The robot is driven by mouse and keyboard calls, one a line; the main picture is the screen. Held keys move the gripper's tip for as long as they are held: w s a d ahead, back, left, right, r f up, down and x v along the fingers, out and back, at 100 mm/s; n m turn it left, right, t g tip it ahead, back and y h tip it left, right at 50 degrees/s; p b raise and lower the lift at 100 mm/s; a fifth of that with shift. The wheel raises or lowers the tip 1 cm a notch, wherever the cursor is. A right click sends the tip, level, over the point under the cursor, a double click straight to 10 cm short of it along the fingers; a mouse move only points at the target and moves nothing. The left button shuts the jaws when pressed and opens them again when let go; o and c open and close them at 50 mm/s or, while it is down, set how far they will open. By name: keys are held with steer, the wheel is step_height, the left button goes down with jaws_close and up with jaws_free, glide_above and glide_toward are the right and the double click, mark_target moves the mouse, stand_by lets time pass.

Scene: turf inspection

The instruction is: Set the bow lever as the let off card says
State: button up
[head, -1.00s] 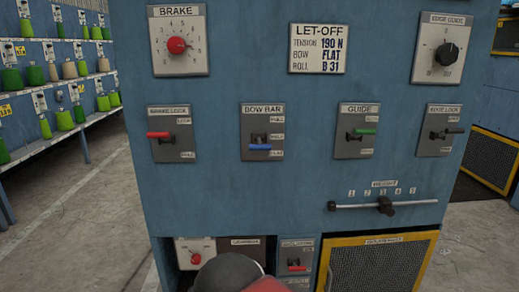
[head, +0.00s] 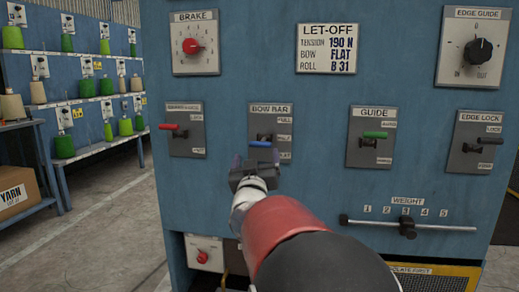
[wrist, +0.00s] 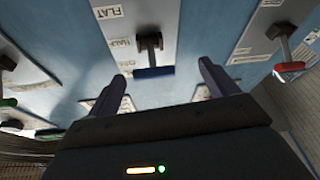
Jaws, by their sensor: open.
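The let-off card (head: 326,49) on the blue panel reads tension 190 N, bow FLAT, roll B 31. The bow bar plate (head: 256,118), labelled FULL, HALF and FLAT from top to bottom, carries the bow lever with a blue handle (head: 261,144). The handle appears between HALF and FLAT in the head view; its exact setting is hard to tell. My gripper (head: 254,168) is just below and in front of it, partly covering the plate's lower end. In the wrist view, inverted, my open, empty fingers (wrist: 163,82) flank the blue handle (wrist: 154,72), which lies just beyond the tips.
A red-handled brake lock lever (head: 168,127) is left of the bow bar and a green-handled guide lever (head: 375,135) right. The edge lock lever (head: 486,140), weight slider (head: 407,227), brake dial (head: 194,46) and edge guide dial (head: 478,50) share the panel.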

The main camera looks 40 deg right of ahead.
mark_target(263, 139)
steer(key=shift+h, duration=0.6)
steer(key=x, duration=0.5)
steer(key=s+p+x, duration=0.1)
steer(key=x, duration=0.2)
steer(key=shift+w+d+r, duration=0.3)
steer(key=shift+d, duration=0.3)
